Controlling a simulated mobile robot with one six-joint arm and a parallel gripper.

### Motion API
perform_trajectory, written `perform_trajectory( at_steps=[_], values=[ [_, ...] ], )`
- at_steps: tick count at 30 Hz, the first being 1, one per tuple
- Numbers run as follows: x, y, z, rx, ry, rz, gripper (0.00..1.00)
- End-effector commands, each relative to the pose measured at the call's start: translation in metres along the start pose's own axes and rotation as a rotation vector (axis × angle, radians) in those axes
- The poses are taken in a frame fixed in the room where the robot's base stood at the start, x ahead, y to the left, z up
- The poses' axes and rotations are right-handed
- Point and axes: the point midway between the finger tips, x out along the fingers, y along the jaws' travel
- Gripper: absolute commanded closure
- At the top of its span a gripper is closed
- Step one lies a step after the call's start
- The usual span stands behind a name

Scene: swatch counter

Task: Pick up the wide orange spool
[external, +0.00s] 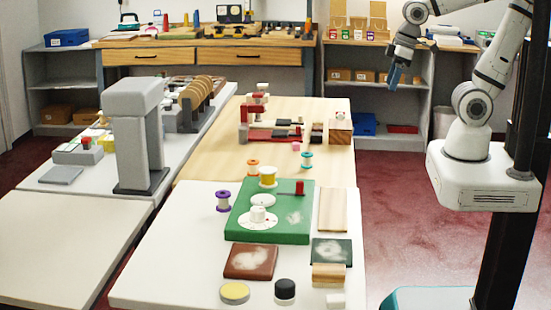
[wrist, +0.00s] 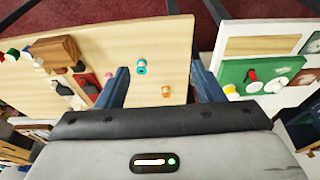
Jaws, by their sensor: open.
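One orange spool (external: 253,167) stands upright on the pale wooden table, near its front edge and behind the green board. It also shows in the wrist view (wrist: 166,91), between my two blue fingers but well beyond them. A teal spool (external: 307,160) stands to its right, and that one is in the wrist view too (wrist: 141,67). My gripper (external: 397,76) is raised high at the right, off to the side of the table. In the wrist view my gripper (wrist: 160,88) is open with nothing between the fingers.
A green board (external: 240,226) with a yellow spool (external: 268,176), white dial and red post lies in front. A purple spool (external: 223,201) stands left of it. Bare wood surrounds the orange spool.

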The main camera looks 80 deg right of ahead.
Motion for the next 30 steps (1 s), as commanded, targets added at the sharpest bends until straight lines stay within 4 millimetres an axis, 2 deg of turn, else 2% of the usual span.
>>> perform_trajectory(
  at_steps=[5, 11, 17, 21, 27, 30],
  values=[
    [0.024, -0.002, -0.047, -0.042, 0.004, -0.022, 0.39],
    [0.071, -0.004, -0.126, -0.114, 0.026, -0.056, 0.39],
    [0.135, -0.001, -0.200, -0.180, 0.053, -0.081, 0.39],
    [0.191, 0.002, -0.246, -0.225, 0.074, -0.093, 0.39],
    [0.264, 0.007, -0.292, -0.276, 0.101, -0.103, 0.39],
    [0.287, 0.009, -0.305, -0.292, 0.110, -0.104, 0.39]
  ],
)
